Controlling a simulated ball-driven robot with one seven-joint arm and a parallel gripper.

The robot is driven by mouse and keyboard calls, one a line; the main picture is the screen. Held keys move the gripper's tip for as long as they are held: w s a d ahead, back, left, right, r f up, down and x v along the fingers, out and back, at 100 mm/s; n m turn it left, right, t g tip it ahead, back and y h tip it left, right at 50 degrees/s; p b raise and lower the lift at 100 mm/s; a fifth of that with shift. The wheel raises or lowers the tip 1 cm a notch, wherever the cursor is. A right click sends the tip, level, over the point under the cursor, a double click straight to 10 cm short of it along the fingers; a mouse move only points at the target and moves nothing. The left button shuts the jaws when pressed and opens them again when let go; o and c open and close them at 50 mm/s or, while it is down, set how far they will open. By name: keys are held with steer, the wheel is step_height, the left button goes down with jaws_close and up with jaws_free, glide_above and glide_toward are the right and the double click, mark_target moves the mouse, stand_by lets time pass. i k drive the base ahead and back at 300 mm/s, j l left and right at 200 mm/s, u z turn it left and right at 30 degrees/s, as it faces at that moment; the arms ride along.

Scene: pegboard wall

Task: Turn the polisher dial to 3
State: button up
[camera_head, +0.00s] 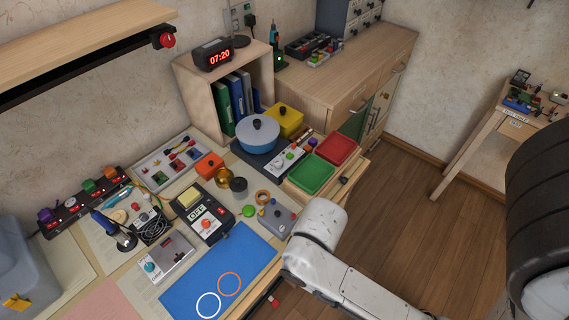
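No device in view carries a readable polisher label, so I cannot tell for sure which one is the polisher. A black unit (203,213) on the bench has a yellow pad on top, a display that appears to read OFF, and an orange-red knob (206,223). Near it are a grey box (277,216) with small knobs and a grey unit (164,258) with a teal knob (150,267). No dial numbers are readable. My white arm shows at the lower right of the bench, but my gripper is not in view.
A blue mat (185,300) with two rings lies at the front of the bench. A power strip (84,201) with coloured plugs lies at left. Open wooden floor (420,215) is at right.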

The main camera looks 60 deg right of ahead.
mark_target(279, 162)
steer(key=z, duration=1.05)
